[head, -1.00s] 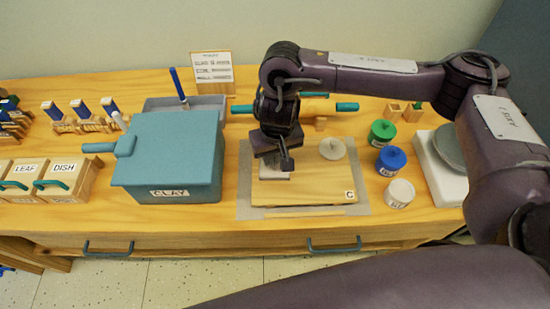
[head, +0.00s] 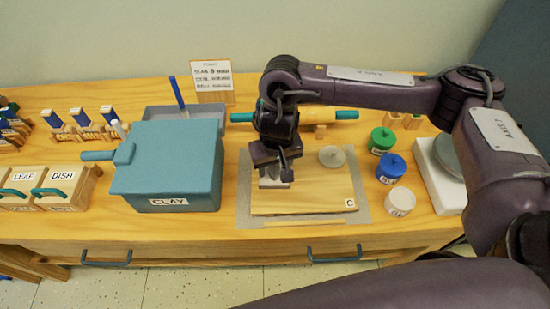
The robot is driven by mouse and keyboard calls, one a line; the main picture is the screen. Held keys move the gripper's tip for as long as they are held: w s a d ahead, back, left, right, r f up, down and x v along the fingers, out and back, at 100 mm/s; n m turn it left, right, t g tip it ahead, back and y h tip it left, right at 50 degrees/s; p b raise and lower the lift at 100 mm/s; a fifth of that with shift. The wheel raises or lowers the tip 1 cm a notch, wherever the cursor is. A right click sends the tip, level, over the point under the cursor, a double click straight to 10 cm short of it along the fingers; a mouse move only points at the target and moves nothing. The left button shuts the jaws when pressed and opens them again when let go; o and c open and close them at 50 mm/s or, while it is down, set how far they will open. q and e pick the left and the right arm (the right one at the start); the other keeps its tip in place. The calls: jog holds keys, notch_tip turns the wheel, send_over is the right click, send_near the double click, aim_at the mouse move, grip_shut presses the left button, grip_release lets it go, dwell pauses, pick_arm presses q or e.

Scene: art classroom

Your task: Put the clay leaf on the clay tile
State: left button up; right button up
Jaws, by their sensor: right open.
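My right gripper (head: 275,178) hangs pointing down over the left part of the wooden board (head: 310,202). Its jaws are open. A pale, squarish piece (head: 270,184), perhaps the clay tile, lies on the board right under the fingers and is partly covered by them. I cannot tell if the fingers touch it. A pale grey round piece (head: 331,157) with a small mark or bump lies on the board to the right of the gripper. I cannot make out a clear leaf shape; the clay leaf may be hidden by the gripper. My left gripper is not in view.
A lidded teal CLAY box (head: 168,180) stands left of the board. Green (head: 381,141), blue (head: 390,168) and white (head: 400,201) jars stand to its right. A rolling pin (head: 335,116) lies behind it. LEAF and DISH boxes (head: 65,190) are far left.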

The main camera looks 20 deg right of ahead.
aim_at(276, 174)
notch_tip(276, 174, up, 12)
jog(key=s+p, duration=0.1)
jog(key=p, duration=0.2)
jog(key=shift+s, duration=0.25)
dwell(0.3)
